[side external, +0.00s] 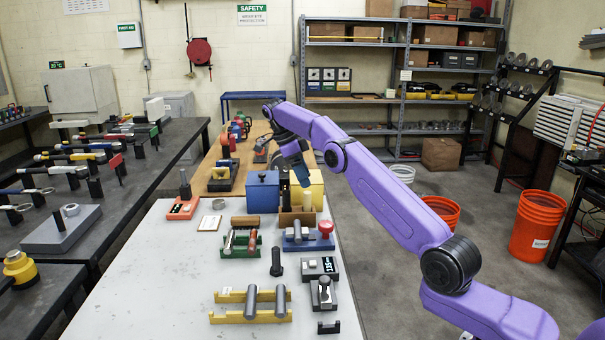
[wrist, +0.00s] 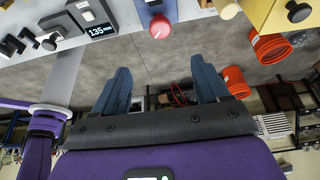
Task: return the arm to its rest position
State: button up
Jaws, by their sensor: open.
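My purple arm reaches in from the lower right of the side external view. Whether the fingertips touch the boxes cannot be told.
The white bench (side external: 165,285) holds a blue block with a red knob (side external: 326,227), a display reading 135 (side external: 320,267) and a yellow rack with grey cylinders (side external: 250,310). Orange buckets (side external: 537,225) stand on the floor to the right. Open floor lies beyond the bench's right edge.

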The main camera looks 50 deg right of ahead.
dwell(0.3)
jog(key=s+a+r+n+t, duration=0.2)
jog(key=a+r+n, duration=0.1)
jog(key=a+n, duration=0.85)
jog(key=s+a+n+t, duration=0.1)
jog(key=s+a+n, duration=0.8)
jog(key=s+a, duration=0.25)
jog(key=s+a+f+n+y, duration=0.1)
jog(key=s+a+n, duration=0.1)
jog(key=s+n, duration=0.45)
jog(key=s+a+n+y, duration=0.1)
jog(key=s+a+n, duration=0.15)
jog(key=s, duration=0.65)
jog(key=s+d+f+n, duration=0.2)
jog(key=s+d+n, duration=0.1)
jog(key=s+n, duration=0.2)
jog(key=s+d+f+n+y, duration=0.1)
jog(key=s+d+f+n, duration=0.2)
jog(key=s, duration=0.7)
jog(key=shift+f+n, duration=0.15)
jog(key=shift+n, duration=1)
